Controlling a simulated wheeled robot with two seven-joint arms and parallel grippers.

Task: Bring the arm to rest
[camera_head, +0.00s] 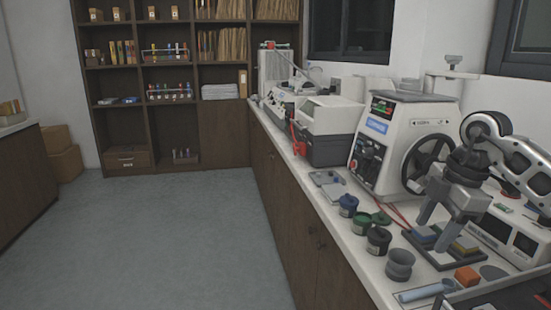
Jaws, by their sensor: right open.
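My right arm comes in from the right edge, over the right part of the counter. Its right gripper (434,232) points down and is open, with its two fingers apart. The fingertips are just above or in front of a dark tray (452,262) holding small blue-grey and yellowish blocks; I cannot tell whether they touch it. No object shows between the fingers. The white mounting press (375,150) with a black handwheel (425,160) stands behind and left of the gripper. My left gripper is not in view.
Near the gripper stand several jars, including a dark jar (378,241), a grey cup (399,265) and an orange block (467,276). A white instrument (510,238) stands behind the arm. The counter (345,230) runs away from me; open floor (190,240) lies to its left.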

